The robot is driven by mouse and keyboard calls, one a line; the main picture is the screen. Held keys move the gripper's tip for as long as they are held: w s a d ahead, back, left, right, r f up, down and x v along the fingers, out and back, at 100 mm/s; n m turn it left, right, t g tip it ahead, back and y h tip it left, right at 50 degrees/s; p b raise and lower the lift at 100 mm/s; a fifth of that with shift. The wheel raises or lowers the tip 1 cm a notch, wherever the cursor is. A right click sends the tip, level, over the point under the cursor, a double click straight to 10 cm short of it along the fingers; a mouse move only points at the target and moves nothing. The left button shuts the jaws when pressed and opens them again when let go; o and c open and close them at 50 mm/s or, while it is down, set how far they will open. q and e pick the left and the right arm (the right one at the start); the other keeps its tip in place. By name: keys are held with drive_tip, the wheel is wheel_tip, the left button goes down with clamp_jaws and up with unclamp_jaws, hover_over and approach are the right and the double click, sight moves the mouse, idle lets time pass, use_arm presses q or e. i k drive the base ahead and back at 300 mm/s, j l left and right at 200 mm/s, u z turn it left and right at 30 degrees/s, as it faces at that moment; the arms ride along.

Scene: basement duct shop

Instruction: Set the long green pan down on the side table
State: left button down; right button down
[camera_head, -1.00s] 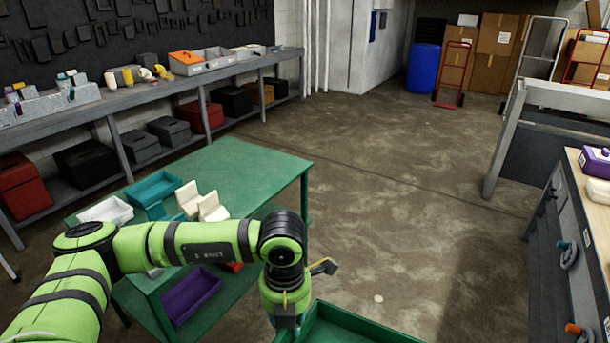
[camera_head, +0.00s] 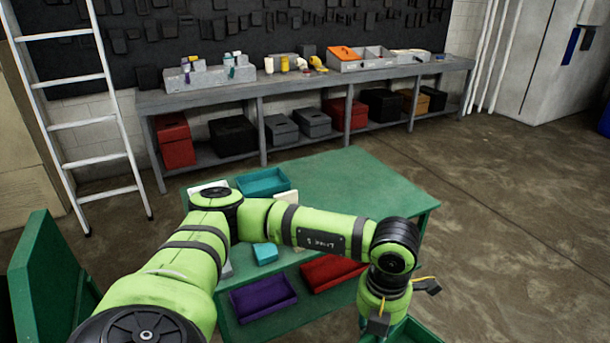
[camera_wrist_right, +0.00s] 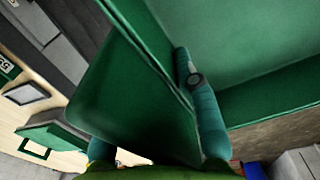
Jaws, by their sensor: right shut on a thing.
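The long green pan (camera_head: 418,336) shows only as a piece at the bottom edge of the head view. In the right wrist view the pan's green wall and inside (camera_wrist_right: 250,50) fill much of the picture. My right gripper (camera_wrist_right: 195,85) is shut on its rim, with a teal finger along the wall. A green two-level table (camera_head: 365,180), which looks like the side table, stands beyond my left arm.
On the table are a teal tray (camera_head: 263,182) and cream pieces, partly behind my arm. A purple tray (camera_head: 263,297) and a red tray (camera_head: 332,271) sit on its lower shelf. A ladder (camera_head: 85,125) stands left. The table top's right part is bare.

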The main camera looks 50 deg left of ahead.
sight(376, 207)
drive_tip(key=i+l+u, duration=0.1)
drive_tip(key=i+u, duration=0.25)
drive_tip(key=i, duration=0.55)
drive_tip(key=i+u, duration=0.25)
drive_tip(key=i, duration=0.75)
drive_tip(key=i+l+u, duration=0.1)
drive_tip(key=i+u, duration=0.2)
drive_tip(key=i, duration=0.15)
drive_tip(key=i+l+u, duration=0.3)
drive_tip(key=i+u, duration=0.2)
drive_tip(key=u, duration=0.25)
drive_tip(key=i+u, duration=0.15)
drive_tip(key=u, duration=0.3)
drive_tip(key=i+l+u, duration=0.1)
drive_tip(key=u, duration=0.35)
drive_tip(key=i, duration=0.1)
